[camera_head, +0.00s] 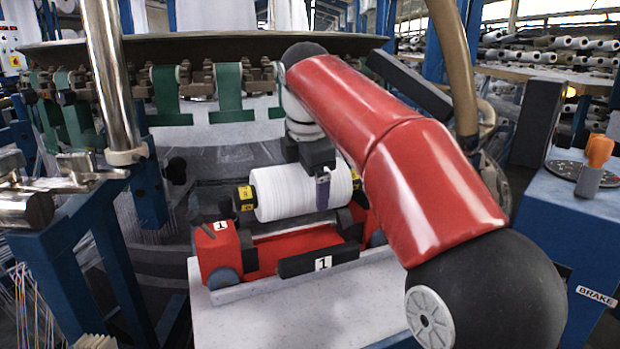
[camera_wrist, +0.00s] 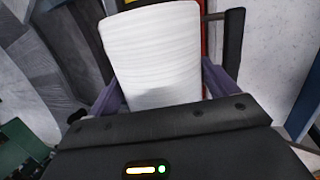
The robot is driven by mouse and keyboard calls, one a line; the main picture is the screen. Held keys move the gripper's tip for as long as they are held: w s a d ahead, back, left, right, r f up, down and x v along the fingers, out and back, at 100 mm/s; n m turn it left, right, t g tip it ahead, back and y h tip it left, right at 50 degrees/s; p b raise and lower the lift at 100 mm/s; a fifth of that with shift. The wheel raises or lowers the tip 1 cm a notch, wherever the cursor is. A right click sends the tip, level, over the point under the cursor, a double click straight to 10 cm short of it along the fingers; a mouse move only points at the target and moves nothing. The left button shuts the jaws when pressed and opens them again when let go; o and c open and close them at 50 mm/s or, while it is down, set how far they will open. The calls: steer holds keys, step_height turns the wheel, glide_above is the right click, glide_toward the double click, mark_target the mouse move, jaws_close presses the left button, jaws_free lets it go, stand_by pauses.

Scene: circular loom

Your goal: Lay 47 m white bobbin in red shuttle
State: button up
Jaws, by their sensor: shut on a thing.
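The white bobbin (camera_head: 291,189) has dark ends with yellow labels. It lies on its side at the red shuttle (camera_head: 219,248), which carries a label with the number 1. My gripper (camera_head: 322,188) is shut around the bobbin from above. In the wrist view the bobbin (camera_wrist: 155,55) sits between the two purple fingers of my gripper (camera_wrist: 165,85). The bobbin is over the shuttle's cradle, roughly in line with it. Whether it rests on the cradle or hangs just above it I cannot tell. My arm hides part of the shuttle's right side.
The shuttle stands on a pale table (camera_head: 330,310). The loom's ring with green straps (camera_head: 229,92) is behind it. A steel post (camera_head: 112,75) stands at left. A blue box with a BRAKE label (camera_head: 597,296) and an orange-topped lever (camera_head: 598,152) is at right.

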mark_target(310, 208)
steer(key=shift+f+b, duration=2.05)
steer(key=shift+f, duration=1.05)
steer(key=shift+p, duration=0.4)
steer(key=shift+f+b, duration=0.45)
steer(key=shift+f, duration=0.6)
steer(key=o, duration=1.9)
steer(key=shift+f, duration=0.1)
steer(key=shift+p+v, duration=1.05)
steer(key=shift+v, duration=2.9)
steer(key=shift+w, duration=0.1)
